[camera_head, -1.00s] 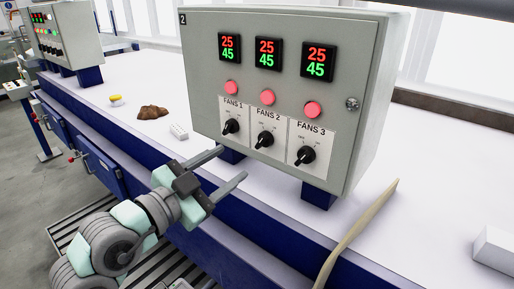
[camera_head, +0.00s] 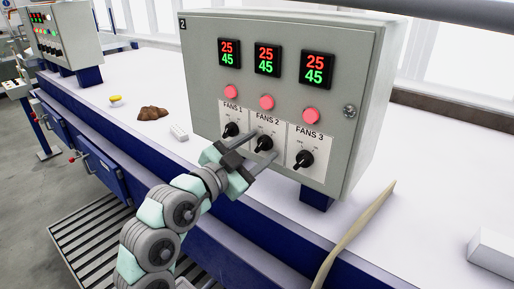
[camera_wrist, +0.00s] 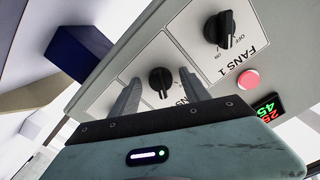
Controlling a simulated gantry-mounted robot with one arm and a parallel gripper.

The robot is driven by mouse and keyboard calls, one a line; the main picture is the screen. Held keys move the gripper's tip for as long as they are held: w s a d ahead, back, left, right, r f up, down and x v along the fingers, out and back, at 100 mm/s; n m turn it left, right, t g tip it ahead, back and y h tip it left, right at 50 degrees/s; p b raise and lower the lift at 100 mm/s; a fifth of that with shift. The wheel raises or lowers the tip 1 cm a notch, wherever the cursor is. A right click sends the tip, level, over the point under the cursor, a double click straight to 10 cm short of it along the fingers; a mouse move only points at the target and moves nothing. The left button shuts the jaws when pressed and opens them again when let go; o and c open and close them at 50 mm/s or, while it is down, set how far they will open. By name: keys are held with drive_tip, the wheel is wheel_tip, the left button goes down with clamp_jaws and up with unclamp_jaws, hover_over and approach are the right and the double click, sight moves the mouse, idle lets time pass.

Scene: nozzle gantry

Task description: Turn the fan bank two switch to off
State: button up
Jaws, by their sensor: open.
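The FANS 2 switch (camera_head: 264,144) is a black rotary knob on a white plate, in the middle of three on the grey control box (camera_head: 205,80). In the wrist view the FANS 2 knob (camera_wrist: 160,82) shows between my two fingers. My gripper (camera_head: 263,146) is open, its fingertips on either side of this knob, close to the panel. I cannot tell whether they touch it. The knob's exact pointing is too small to read. A red lamp (camera_head: 267,102) glows above it.
The FANS 1 knob (camera_head: 231,130) and FANS 3 knob (camera_head: 303,159) sit close on either side. A pale curved stick (camera_head: 355,236), a brown lump (camera_head: 153,113) and a white block (camera_head: 493,250) lie on the white bench.

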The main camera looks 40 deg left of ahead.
drive_tip(key=shift+c, duration=0.3)
clamp_jaws()
drive_tip(key=shift+n, duration=0.3)
drive_tip(key=n, duration=0.5)
drive_tip(key=shift+r+n+p, duration=0.1)
drive_tip(key=shift+n+p, duration=0.2)
drive_tip(key=n+p, duration=0.2)
drive_tip(key=n, duration=0.3)
drive_tip(key=shift+d+n, duration=0.15)
drive_tip(key=shift+n, duration=0.15)
idle(0.3)
